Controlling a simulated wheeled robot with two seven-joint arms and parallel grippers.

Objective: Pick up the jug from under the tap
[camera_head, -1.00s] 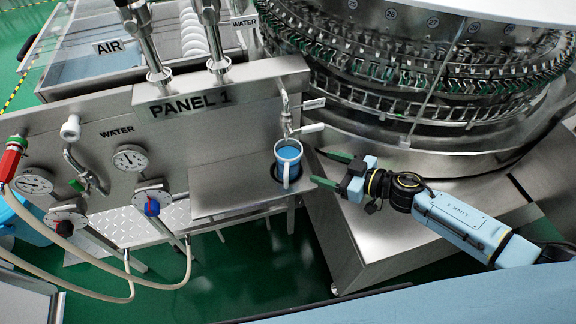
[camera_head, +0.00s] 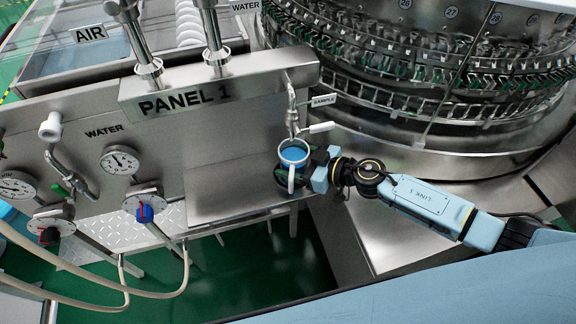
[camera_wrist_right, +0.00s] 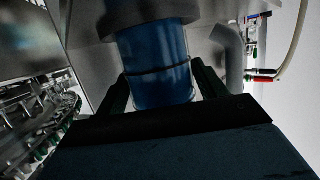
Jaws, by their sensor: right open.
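The jug (camera_head: 294,154) is white-rimmed with a handle on its near side and blue inside. It stands upright at the right end of the steel shelf, below the tap (camera_head: 292,112). In the right wrist view the jug (camera_wrist_right: 158,70) looks blue and sits between the two dark fingers. My right gripper (camera_head: 294,172) reaches in from the right at the jug's lower part. Its fingers are open on either side of the jug, and the jug partly hides them in the head view. My left gripper is not in view.
The steel shelf (camera_head: 225,190) is clear left of the jug. The panel wall (camera_head: 215,130) stands close behind it. The rotary washer (camera_head: 420,90) rises at the back right. Gauges, valves and hoses (camera_head: 90,262) are at the left.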

